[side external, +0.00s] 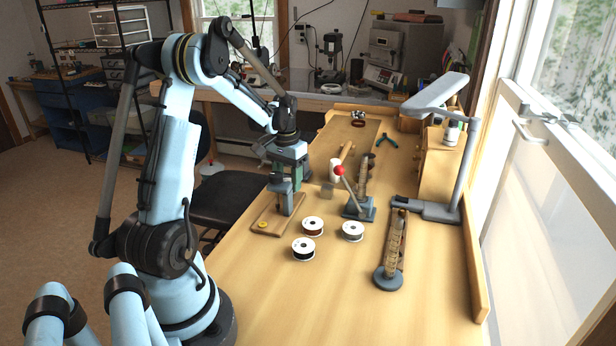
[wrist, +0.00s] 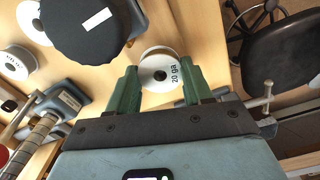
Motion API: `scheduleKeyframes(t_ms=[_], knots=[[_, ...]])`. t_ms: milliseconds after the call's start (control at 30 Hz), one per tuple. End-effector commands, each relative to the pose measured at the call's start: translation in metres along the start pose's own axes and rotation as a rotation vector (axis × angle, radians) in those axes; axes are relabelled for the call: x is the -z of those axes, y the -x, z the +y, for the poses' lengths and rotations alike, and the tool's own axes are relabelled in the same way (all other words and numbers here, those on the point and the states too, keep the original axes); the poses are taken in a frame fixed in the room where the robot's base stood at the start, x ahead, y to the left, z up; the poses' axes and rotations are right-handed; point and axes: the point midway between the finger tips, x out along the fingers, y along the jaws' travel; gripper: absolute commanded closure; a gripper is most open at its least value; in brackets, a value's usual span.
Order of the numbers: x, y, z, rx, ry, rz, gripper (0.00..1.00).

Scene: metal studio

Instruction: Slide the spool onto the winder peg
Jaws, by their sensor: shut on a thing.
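In the wrist view my gripper (wrist: 162,88) has its green fingers closed on a white spool (wrist: 158,72) marked "20 ga". The spool's labelled round face shows between the fingers. In the side view my gripper (side external: 290,174) is low over the left edge of the bench, and the held spool is hard to make out there. Just below it, a grey upright stand (side external: 285,198) on a wooden base (side external: 272,230) with a yellow disc looks like the winder. Its peg is not clear, and I cannot tell whether the spool touches it.
Loose spools (side external: 303,249) lie on the bench in front. A tool with a red ball handle (side external: 340,170) and a ringed mandrel on a round base (side external: 387,279) stand to the right. A black stool (side external: 232,205) is beside the bench.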

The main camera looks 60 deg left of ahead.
Motion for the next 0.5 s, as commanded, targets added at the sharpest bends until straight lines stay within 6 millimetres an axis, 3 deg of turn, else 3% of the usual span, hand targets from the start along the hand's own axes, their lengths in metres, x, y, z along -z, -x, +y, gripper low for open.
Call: scheduleKeyframes(t_ms=[500], knots=[[0.000,-0.012,0.000,0.000,0.000,0.000,0.80]])
